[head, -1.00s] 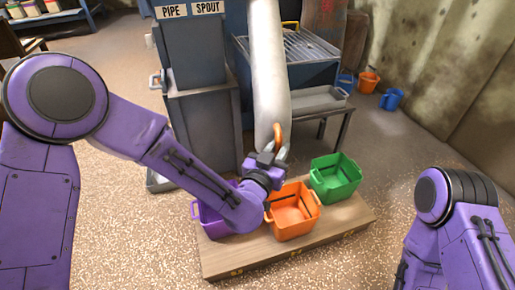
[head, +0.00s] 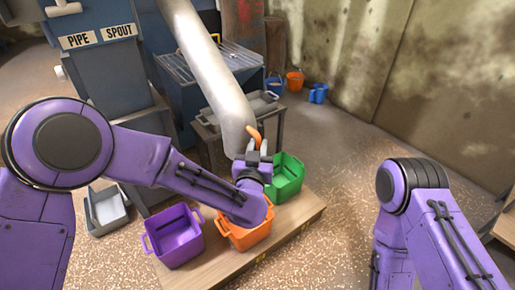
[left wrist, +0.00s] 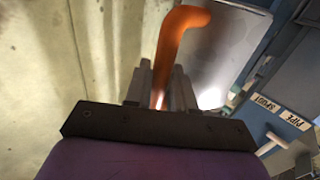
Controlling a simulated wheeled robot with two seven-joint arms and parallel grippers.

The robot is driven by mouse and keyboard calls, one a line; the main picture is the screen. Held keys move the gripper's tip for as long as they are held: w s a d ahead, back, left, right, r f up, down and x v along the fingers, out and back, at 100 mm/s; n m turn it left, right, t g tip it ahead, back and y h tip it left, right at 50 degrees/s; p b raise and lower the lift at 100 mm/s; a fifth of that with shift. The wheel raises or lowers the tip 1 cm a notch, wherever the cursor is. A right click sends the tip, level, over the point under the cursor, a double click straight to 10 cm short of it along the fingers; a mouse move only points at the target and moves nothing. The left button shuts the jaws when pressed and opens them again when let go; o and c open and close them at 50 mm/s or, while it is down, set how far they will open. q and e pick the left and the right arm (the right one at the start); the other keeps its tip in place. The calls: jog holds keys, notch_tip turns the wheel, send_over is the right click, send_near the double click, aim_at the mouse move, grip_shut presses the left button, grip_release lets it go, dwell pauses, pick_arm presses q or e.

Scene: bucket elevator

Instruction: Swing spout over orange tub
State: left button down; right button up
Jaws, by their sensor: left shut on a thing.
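The grey spout pipe (head: 212,70) slants down from the machine, and its lower end is above the back of the orange tub, near the green tub. An orange handle (head: 255,136) sticks out at its lower end. My left gripper (head: 254,153) is shut on this handle, which also shows between the fingers in the left wrist view (left wrist: 172,62). The orange tub (head: 246,238) stands on a wooden board, partly hidden by my left arm. The purple tub (head: 175,238) is left of it, the green tub (head: 287,178) right. My right gripper is out of view.
The wooden board (head: 305,212) lies on the speckled floor. A grey tray (head: 106,210) is on the floor at left. A blue machine labelled PIPE and SPOUT (head: 98,35) stands behind. Small buckets (head: 295,80) stand by the wall.

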pick_arm(q)
jog(key=c, duration=1.1)
grip_release()
jog(key=s+a+p, duration=0.1)
jog(key=s, duration=0.9)
jog(key=shift+s+a, duration=0.2)
jog(key=shift+a, duration=0.15)
